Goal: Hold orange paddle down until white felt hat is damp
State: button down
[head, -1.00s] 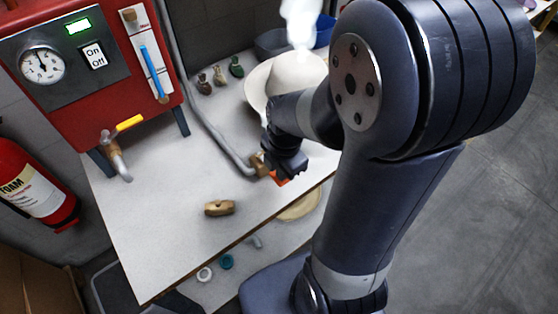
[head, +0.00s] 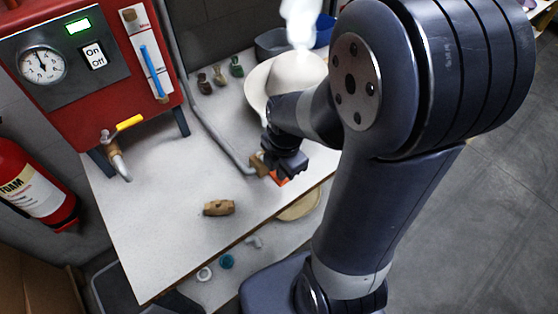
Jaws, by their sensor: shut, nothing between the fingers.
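The white felt hat (head: 297,72) sits on the table at the back, with its wide brim partly hidden behind my arm. White steam (head: 300,22) shows right above its crown. The orange paddle (head: 279,178) shows as a small patch at the end of a brass fitting (head: 259,163) on the grey hose. My gripper (head: 290,167) is shut, with its fingers over the paddle and seemingly touching it. The fingers hide most of the paddle, so I cannot tell how far down it is.
The red boiler (head: 90,110) with gauge and yellow-handled tap (head: 129,122) stands at the left. A wooden block (head: 219,208) lies on the table (head: 165,220) near its front edge. A fire extinguisher (head: 35,190) is far left.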

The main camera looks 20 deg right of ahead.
jog(key=shift+r, duration=0.1)
jog(key=shift+r+p, duration=0.65)
jog(key=shift+r, duration=0.2)
jog(key=shift+r+p, duration=0.25)
jog(key=shift+p, duration=0.1)
notch_tip(320, 180, up, 13)
jog(key=w+p, duration=0.1)
jog(key=p, duration=0.1)
jog(key=shift+a+p, duration=0.15)
jog(key=shift+p, duration=0.25)
jog(key=shift+r, duration=0.1)
